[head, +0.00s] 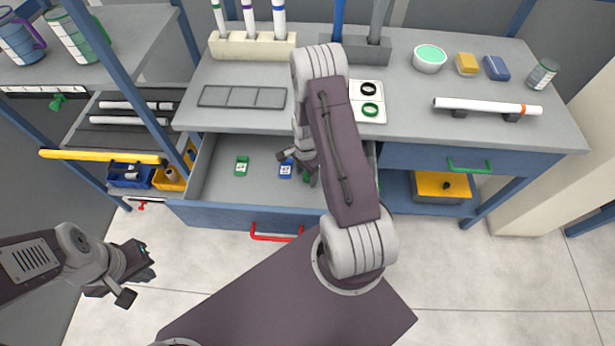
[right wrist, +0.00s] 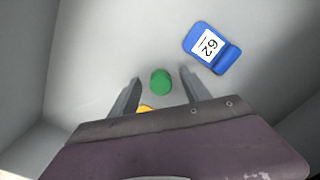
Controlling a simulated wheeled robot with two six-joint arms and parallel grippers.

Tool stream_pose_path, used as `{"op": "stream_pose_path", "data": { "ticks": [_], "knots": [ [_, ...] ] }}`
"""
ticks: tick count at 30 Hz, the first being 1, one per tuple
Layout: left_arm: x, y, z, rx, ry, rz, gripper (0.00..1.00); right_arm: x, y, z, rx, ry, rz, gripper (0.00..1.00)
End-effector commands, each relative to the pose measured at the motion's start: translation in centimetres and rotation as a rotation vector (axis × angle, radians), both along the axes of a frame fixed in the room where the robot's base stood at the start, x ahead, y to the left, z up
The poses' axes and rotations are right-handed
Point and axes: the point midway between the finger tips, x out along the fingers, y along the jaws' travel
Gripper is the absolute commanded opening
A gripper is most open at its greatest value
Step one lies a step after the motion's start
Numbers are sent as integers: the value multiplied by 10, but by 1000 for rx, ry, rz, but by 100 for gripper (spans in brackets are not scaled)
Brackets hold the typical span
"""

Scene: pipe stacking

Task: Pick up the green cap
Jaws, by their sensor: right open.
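The green cap (right wrist: 161,82) is a small round cylinder on the floor of the open drawer (head: 225,205). In the right wrist view it lies between and just ahead of the two fingers of my right gripper (right wrist: 160,92), which is open and empty. In the head view my right gripper (head: 297,167) is low inside the drawer, partly hidden by my own arm. A bit of green (head: 306,178) shows beside its fingers there. My left gripper (head: 138,284) is outside the drawer at the lower left, its fingers apart and empty.
A blue tag marked 62 (right wrist: 212,47) lies right of the cap; a green tag (head: 241,166) lies further left in the drawer. A yellow piece (right wrist: 146,108) shows partly under my gripper. Drawer walls surround these. The bench top (head: 420,80) above holds rings, racks and a white pipe (head: 487,106).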

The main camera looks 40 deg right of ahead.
Motion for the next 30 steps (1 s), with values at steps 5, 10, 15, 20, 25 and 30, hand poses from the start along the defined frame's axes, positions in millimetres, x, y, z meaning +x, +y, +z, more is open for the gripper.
{"op": "stream_pose_path", "data": {
  "ticks": [5,10,15,20,25,30],
  "knots": [
    [0,0,0,0,0,0,0,0,0,0,0,1,0,16],
    [0,0,0,0,0,0,0,0,0,0,0,1,0,0],
    [0,0,0,0,0,0,0,0,0,1,0,1,0,0],
    [0,0,4,0,0,0,0,0,0,17,0,-1,0,0],
    [0,0,9,0,0,0,0,-6,-3,48,0,0,-3,0],
    [0,0,14,0,0,0,0,-46,-18,72,0,1,-7,0]
  ]
}}
